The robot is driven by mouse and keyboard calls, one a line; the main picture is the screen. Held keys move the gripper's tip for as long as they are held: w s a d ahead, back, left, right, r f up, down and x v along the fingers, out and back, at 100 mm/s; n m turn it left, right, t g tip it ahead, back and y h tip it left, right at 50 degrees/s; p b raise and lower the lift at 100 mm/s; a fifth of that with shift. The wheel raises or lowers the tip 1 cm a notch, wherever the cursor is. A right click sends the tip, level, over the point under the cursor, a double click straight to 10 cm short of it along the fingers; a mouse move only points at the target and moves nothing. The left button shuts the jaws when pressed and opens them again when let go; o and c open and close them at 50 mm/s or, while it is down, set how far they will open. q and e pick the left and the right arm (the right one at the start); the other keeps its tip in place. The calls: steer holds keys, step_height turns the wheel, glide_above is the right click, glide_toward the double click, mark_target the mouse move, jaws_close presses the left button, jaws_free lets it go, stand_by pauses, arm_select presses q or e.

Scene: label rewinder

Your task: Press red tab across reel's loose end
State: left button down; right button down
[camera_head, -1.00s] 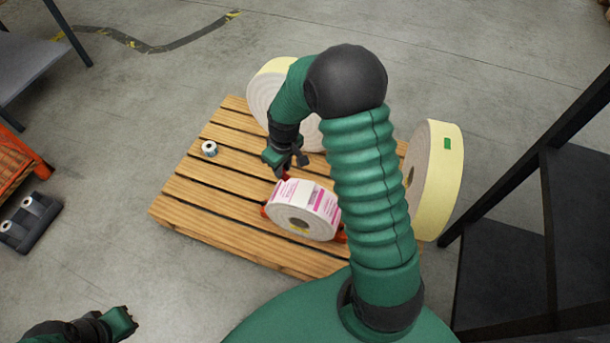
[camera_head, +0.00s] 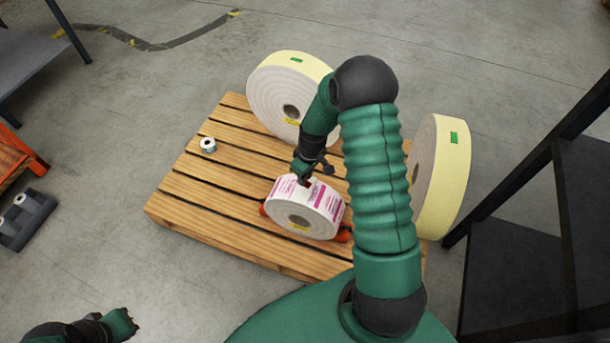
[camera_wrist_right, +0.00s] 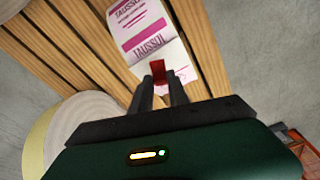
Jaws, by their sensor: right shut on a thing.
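The reel (camera_head: 303,212) with white and magenta printed labels stands on its rim in an orange-red cradle on the pallet. My right gripper (camera_head: 305,182) is just above the top of this reel. In the right wrist view my right gripper (camera_wrist_right: 164,88) is shut on the red tab (camera_wrist_right: 159,72), which sticks out past the fingertips. The printed label face of the reel (camera_wrist_right: 146,45) lies right beyond the tab; whether the tab touches it I cannot tell. My left gripper (camera_head: 122,323) is at the lower left, away from the reel, its jaw opening unclear.
Two large pale-yellow rolls stand at the back (camera_head: 291,85) and right (camera_head: 440,178) of the wooden pallet (camera_head: 200,190), each with a green tab. A small roll (camera_head: 208,145) sits on the pallet's left. A dark shelf (camera_head: 520,230) stands at right.

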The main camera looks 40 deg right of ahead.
step_height(320, 180, down, 2)
steer(key=shift+f+b, duration=0.1)
steer(key=shift+b, duration=0.65)
steer(key=shift+f+b, duration=0.45)
steer(key=shift+f, duration=0.55)
steer(key=shift+f, duration=0.15)
steer(key=c, duration=1.2)
jaws_free()
